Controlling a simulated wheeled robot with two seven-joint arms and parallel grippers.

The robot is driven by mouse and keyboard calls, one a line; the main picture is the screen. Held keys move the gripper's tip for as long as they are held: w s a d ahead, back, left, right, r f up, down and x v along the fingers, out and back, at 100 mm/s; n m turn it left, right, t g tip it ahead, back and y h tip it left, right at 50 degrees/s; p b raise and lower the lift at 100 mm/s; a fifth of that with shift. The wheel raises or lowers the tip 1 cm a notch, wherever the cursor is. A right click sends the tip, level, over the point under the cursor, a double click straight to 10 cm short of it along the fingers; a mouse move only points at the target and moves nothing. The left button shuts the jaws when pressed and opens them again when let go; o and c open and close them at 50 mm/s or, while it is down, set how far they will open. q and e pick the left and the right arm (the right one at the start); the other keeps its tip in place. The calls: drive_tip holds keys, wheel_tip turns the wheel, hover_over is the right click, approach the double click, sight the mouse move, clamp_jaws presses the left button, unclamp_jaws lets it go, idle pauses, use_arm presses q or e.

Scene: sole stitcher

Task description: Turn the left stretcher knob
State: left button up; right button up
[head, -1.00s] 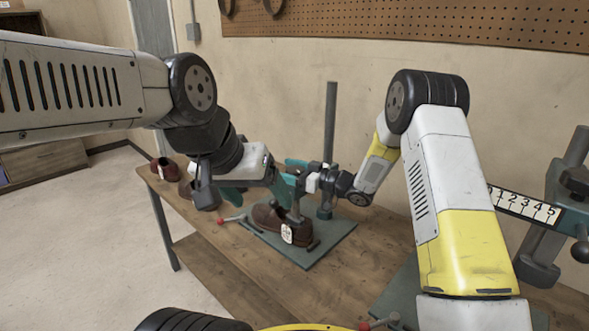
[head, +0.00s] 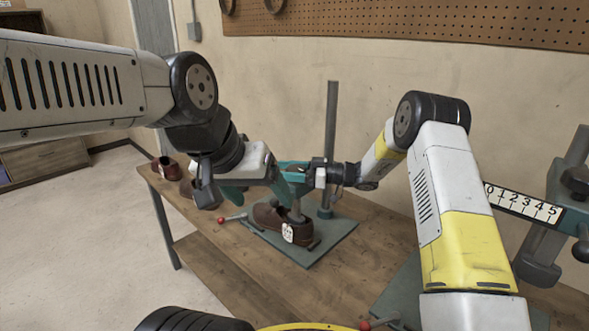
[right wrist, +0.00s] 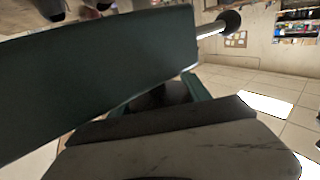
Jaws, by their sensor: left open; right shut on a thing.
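The left stretcher has a grey post (head: 330,130) and a teal head (head: 291,166) over a brown shoe (head: 266,217) with a white tag. My right gripper (head: 322,175) is at the right end of that head, beside the post. It is shut on what looks like the left stretcher knob, which its jaws mostly hide. My left gripper (head: 256,194) is open at the left of the head, near the shoe.
The left stretcher stands on a green base plate (head: 325,250) on the wooden bench (head: 262,277). A red-tipped lever (head: 222,220) is left of the shoe. More brown shoes (head: 165,167) stand at the far left. A second stretcher with a ruler (head: 525,204) is at the right.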

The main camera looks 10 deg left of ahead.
drive_tip(key=o, duration=1.4)
drive_tip(key=d, duration=0.7)
drive_tip(key=shift+w+d, duration=0.1)
drive_tip(key=shift+d, duration=0.3)
